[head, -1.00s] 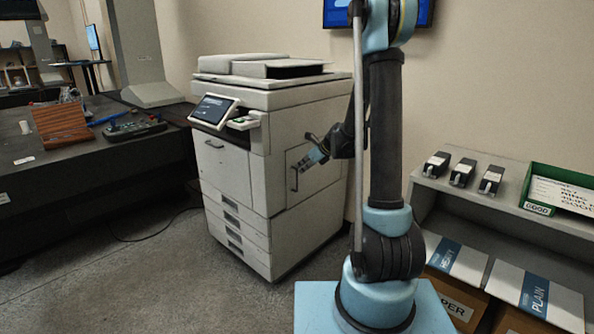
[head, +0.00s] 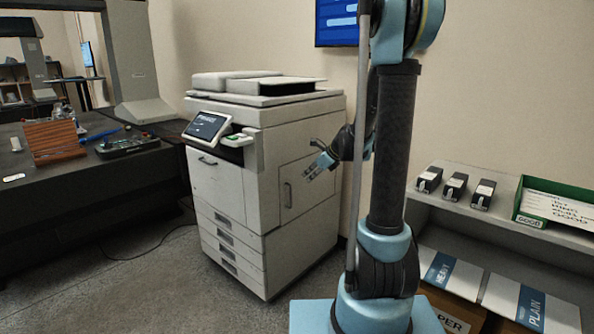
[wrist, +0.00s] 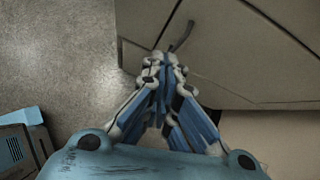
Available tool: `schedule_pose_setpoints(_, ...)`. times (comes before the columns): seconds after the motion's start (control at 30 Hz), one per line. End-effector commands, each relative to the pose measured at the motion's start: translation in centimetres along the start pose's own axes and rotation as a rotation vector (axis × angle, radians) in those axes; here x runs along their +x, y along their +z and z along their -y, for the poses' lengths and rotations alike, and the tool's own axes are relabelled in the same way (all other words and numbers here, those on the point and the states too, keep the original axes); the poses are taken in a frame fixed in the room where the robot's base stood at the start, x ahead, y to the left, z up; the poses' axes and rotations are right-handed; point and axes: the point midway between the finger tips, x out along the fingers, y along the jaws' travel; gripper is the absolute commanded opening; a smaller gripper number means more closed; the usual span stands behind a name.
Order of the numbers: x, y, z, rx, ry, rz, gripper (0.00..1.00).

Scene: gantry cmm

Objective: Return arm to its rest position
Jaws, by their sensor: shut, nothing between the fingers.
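My gripper (head: 308,176) shows in the head view in front of the printer's side, to the left of my arm. It is small there. In the wrist view my gripper (wrist: 160,58) has its blue and grey fingers drawn together at the tips, with nothing held. The white printer (head: 225,180) stands on the floor behind it, with a dark handle (head: 287,195) on its side panel. The printer's edge and handle (wrist: 182,37) also show beyond the fingertips in the wrist view. I cannot tell the exact gap between gripper and printer.
A dark table (head: 100,190) with a wooden block (head: 54,142) and a control box (head: 128,143) stands at left. At right, a grey shelf (head: 500,222) holds several small black devices, a green bin (head: 520,205) and boxes below. Grey floor (head: 150,275) is open at front left.

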Motion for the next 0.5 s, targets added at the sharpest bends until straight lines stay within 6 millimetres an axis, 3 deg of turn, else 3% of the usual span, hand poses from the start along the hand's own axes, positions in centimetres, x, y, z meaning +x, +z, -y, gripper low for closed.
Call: schedule_pose_setpoints(0.5,-8.2,-4.7,-8.9,-0.693,0.066,-0.194,0.00)
